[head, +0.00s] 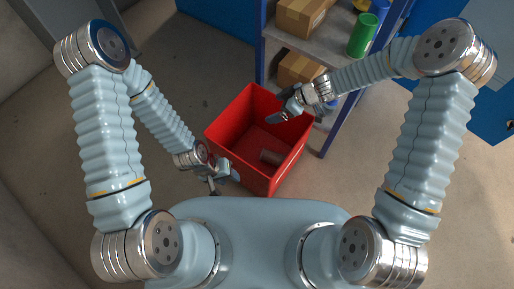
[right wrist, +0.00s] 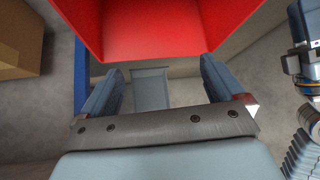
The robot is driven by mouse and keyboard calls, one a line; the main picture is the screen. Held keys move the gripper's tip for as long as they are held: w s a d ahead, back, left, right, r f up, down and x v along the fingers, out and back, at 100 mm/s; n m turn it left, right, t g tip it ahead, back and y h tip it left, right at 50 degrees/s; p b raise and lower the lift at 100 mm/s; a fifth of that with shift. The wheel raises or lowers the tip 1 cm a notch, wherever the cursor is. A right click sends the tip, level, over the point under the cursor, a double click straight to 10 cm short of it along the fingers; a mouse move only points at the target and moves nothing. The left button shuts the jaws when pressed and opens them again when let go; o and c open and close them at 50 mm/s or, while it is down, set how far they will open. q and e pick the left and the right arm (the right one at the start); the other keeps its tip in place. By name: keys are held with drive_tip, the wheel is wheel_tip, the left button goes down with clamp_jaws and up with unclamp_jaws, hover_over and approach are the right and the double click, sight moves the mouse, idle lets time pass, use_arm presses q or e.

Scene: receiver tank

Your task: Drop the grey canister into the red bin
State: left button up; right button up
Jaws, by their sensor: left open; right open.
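The red bin (head: 228,122) stands on the floor in front of me, open at the top. My right gripper (head: 281,111) is open and empty above the bin's far right part. In the right wrist view its two fingers are spread (right wrist: 160,85) with no canister between them, and the red bin (right wrist: 150,32) fills the top. My left gripper (head: 224,178) is open beside the bin's near left side; its fingertips are small and hard to make out.
A shelf unit with blue posts (head: 328,134) stands behind and to the right of the bin. It holds cardboard boxes (head: 303,16) and a green can (head: 363,36). A blue cabinet (head: 222,15) is at the back. The floor left of the bin is clear.

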drive_tip(key=p+v, duration=0.1)
drive_tip(key=v, duration=1.1)
drive_tip(key=shift+r+p, duration=0.2)
drive_tip(key=shift+p, duration=0.2)
drive_tip(key=s+a+f+m+g+h, duration=0.1)
drive_tip(key=s+f+m+g+h, duration=0.1)
drive_tip(key=s+f+m, duration=1.3)
drive_tip(key=s+f+h, duration=0.1)
drive_tip(key=s+f, duration=0.1)
drive_tip(key=s, duration=0.2)
drive_tip(key=shift+a+f+m, duration=0.25)
drive_tip(key=shift+a+m, duration=0.05)
drive_tip(key=shift+a, duration=0.1)
